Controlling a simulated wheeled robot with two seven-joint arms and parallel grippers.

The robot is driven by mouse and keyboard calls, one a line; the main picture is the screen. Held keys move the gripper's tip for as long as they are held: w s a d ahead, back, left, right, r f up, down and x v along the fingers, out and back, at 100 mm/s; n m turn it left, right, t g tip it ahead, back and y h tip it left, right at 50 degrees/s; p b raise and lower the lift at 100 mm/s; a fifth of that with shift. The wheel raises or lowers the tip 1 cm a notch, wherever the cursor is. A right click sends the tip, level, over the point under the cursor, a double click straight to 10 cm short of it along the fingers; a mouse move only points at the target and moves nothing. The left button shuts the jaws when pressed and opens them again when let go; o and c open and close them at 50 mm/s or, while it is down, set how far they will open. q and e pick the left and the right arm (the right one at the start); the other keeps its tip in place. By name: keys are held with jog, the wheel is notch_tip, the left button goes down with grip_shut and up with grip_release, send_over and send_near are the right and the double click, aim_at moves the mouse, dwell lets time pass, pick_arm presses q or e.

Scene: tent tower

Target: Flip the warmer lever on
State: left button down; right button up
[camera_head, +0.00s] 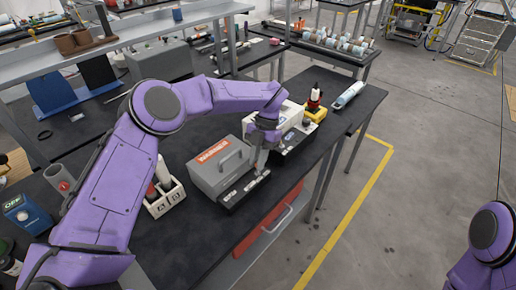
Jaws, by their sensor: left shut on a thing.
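The warmer (217,165) is a grey box with a handle and an orange label, standing on the black bench. A low black control strip (238,194) with small pale markings runs along its front. My left gripper (262,169) points down at the right end of this strip, beside the warmer's right side. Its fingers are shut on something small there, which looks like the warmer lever. The fingers mostly hide the lever, so its position cannot be told. My right gripper is out of the picture.
A white machine (292,119) stands close behind my left gripper. A white holder (166,196) with bottles is left of the warmer. A yellow-based bottle (314,104) and a pale cylinder (349,95) are at the far end. The bench front (195,258) is clear.

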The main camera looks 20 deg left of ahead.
pick_arm(q)
jog(key=shift+w+d+f+g+p, duration=0.15)
jog(key=shift+w+g+p, duration=0.25)
jog(key=shift+g, duration=0.4)
jog(key=shift+d+y, duration=0.1)
jog(key=shift+y, duration=0.2)
jog(key=c, duration=1.4)
grip_release()
jog(key=shift+o, duration=0.2)
